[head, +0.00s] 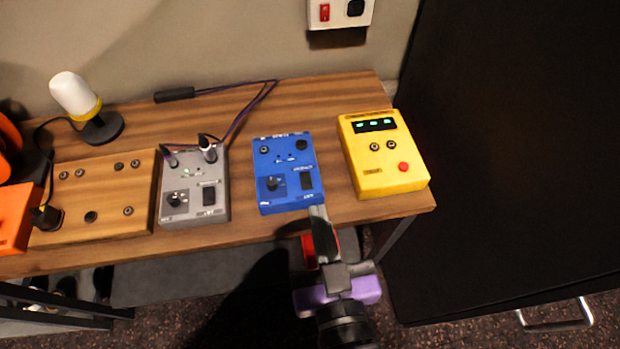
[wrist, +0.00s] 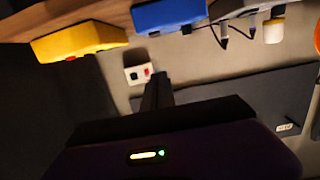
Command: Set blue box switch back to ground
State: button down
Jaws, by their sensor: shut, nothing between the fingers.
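The blue box (head: 284,190) lies on the wooden desk between the grey box and the yellow box.
The grey box (head: 215,212) with plugged cables stands left, the yellow box (head: 380,184) right. A wooden box (head: 105,200) and a lamp-like white thing (head: 75,95) are farther left. The desk's front edge (head: 240,232) is near my gripper. A large black panel (head: 500,150) stands right.

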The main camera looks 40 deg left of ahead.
jog(key=p, duration=0.2)
send_over(308, 187)
jog(key=shift+d+f, duration=0.1)
jog(key=shift+f, duration=0.4)
notch_tip(308, 187, down, 3)
jog(key=shift+s+r, duration=0.1)
jog(key=shift+f, duration=0.7)
jog(key=shift+r+p, duration=0.1)
jog(key=shift+p, duration=0.25)
jog(key=shift+f, duration=0.25)
jog(key=r+p, duration=0.2)
jog(key=r, duration=0.1)
jog(key=r+p, duration=0.2)
jog(key=shift+w+a+r, duration=0.1)
jog(key=shift+w+a, duration=0.2)
jog(key=shift+w, duration=0.05)
jog(key=shift+s+d+f+b, duration=0.25)
jog(key=shift+s+d+b, duration=0.55)
jog(key=shift+d, duration=0.15)
jog(key=s+d+r, duration=0.3)
jog(key=s+d, duration=0.1)
jog(key=d, duration=0.1)
jog(key=shift+s+d+b, duration=0.15)
jog(key=shift+s+b, duration=0.15)
jog(key=shift+b, duration=0.15)
